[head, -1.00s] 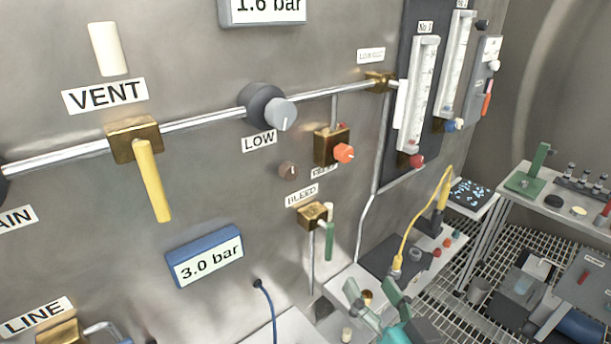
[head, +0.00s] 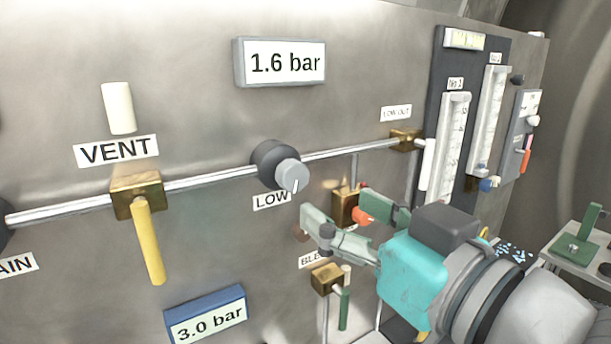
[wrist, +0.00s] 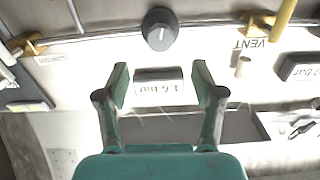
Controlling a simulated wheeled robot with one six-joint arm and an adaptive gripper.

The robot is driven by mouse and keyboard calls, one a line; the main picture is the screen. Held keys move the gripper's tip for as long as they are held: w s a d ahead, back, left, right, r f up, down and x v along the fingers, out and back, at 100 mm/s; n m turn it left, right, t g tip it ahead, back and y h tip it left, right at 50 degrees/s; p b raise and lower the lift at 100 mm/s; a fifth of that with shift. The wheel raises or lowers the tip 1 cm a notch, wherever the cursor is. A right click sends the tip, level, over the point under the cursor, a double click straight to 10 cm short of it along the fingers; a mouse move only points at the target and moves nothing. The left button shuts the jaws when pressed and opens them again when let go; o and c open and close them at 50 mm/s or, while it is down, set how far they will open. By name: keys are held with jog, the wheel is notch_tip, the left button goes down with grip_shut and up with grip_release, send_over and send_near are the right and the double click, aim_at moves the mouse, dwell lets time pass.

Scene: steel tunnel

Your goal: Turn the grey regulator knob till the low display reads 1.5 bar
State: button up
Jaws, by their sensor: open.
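The grey regulator knob (head: 293,175) sits on a dark round body above the LOW label on the steel panel. A pale line marks its face. The low display (head: 281,63) above it reads 1.6 bar. In the wrist view, the picture is upside down: the knob (wrist: 160,36) is at the top middle and the display (wrist: 160,88) lies between my fingers in the picture. My gripper (head: 345,215) is open and empty, to the right of and below the knob, apart from it. It also shows in the wrist view (wrist: 160,85).
A brass valve with an orange knob (head: 362,215) is partly behind my gripper. The yellow VENT lever (head: 149,241) hangs at left, and a green BLEED lever (head: 344,309) below. A blue-framed display (head: 206,317) reads 3.0 bar. Flowmeter tubes (head: 449,145) stand at right.

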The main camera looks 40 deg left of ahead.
aim_at(297, 180)
jog(key=x, duration=1)
jog(key=shift+w+a, duration=0.1)
jog(key=shift+a, duration=0.3)
jog(key=shift+c, duration=0.3)
jog(key=c, duration=1.1)
